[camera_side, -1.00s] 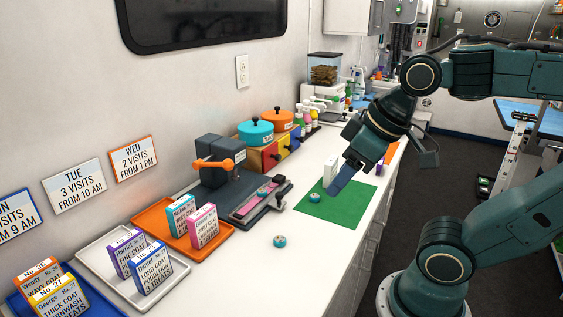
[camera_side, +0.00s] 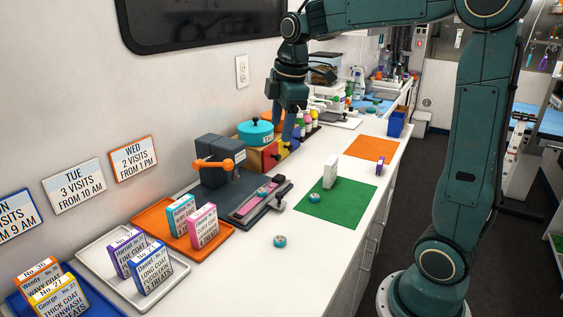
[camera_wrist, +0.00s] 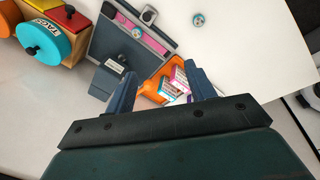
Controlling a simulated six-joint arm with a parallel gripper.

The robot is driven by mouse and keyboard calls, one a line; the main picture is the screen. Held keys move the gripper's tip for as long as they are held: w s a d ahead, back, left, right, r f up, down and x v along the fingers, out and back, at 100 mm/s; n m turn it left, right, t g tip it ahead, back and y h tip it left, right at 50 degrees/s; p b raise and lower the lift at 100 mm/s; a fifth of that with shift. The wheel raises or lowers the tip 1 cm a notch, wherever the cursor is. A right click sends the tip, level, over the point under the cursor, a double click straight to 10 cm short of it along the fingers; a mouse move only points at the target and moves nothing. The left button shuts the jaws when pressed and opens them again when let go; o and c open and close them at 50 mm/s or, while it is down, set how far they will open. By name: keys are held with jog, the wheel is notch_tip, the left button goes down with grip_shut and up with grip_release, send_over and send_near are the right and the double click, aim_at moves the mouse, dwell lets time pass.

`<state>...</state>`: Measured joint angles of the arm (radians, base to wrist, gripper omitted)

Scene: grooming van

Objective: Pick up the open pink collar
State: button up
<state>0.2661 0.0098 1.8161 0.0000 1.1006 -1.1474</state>
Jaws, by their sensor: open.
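The open pink collar (camera_side: 253,200) lies as a flat strip on the bed of a dark grey press (camera_side: 216,170), with a small round teal tag on it. In the wrist view the pink collar (camera_wrist: 152,42) shows near the top, left of centre, along the press bed. My gripper (camera_side: 289,141) is open and empty. In the side view it is up and behind the collar, near the teal pot, pointing down. In the wrist view my fingers (camera_wrist: 162,82) stand apart, with the press and cards beyond them.
An orange tray (camera_side: 222,238) with cards stands in front of the press. A teal pot (camera_side: 255,132) and coloured drawers (camera_side: 270,156) stand behind it. A loose teal disc (camera_side: 279,241) lies on the white counter. A green mat (camera_side: 345,207) holds a white box (camera_side: 331,171).

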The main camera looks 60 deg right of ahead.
jog(key=w+d+f+n+g, duration=0.1)
jog(key=w+d+f+n, duration=0.35)
jog(key=w+d, duration=0.3)
jog(key=n+g, duration=0.1)
jog(key=n, duration=0.2)
send_over(275, 179)
notch_tip(275, 179, down, 6)
jog(key=shift+s+y, duration=0.1)
jog(key=shift+y, duration=0.2)
jog(key=shift+f, duration=6.85)
jog(key=c, duration=1.1)
